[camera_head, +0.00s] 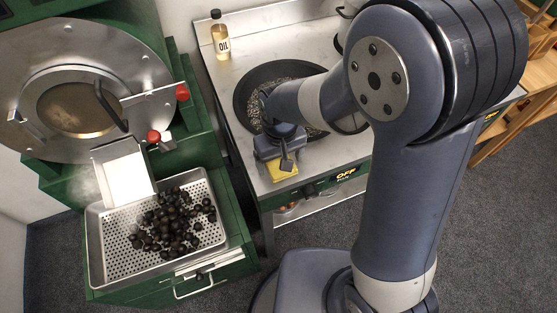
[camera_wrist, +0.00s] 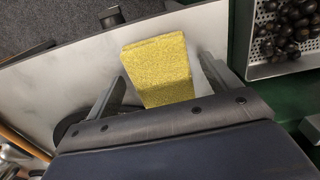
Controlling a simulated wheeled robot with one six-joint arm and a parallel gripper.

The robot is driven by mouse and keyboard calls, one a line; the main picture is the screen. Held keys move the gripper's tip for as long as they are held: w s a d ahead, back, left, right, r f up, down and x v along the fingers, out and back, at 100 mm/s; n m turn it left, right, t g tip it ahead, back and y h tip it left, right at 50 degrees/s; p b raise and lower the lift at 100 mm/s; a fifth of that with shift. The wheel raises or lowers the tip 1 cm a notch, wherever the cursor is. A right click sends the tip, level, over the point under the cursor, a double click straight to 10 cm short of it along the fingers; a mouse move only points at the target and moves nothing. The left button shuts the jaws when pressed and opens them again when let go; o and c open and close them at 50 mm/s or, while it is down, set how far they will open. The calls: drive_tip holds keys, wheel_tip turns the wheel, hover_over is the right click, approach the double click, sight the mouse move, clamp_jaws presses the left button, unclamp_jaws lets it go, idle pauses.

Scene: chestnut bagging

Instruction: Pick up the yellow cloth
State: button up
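The yellow cloth (camera_head: 283,170) lies folded on the light countertop (camera_head: 262,188) near its front edge, partly hidden by my gripper in the head view. In the wrist view the cloth (camera_wrist: 160,68) shows as a yellow block between the two fingers. My gripper (camera_wrist: 165,85) is open, with one finger on each side of the cloth and a visible gap to it, at least on the left. The fingertips point down over the cloth. I cannot tell how high above the counter they are.
A perforated tray (camera_head: 110,262) of dark chestnuts (camera_head: 175,222) sits on the green roaster at left. An "OFF" display (camera_head: 346,174) is on the counter front.

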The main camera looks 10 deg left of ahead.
drive_tip(key=c, duration=0.9)
drive_tip(key=shift+r, duration=0.1)
wheel_tip(320, 180, up, 10)
drive_tip(key=o, duration=0.4)
drive_tip(key=shift+c, duration=1.4)
drive_tip(key=shift+d, duration=0.1)
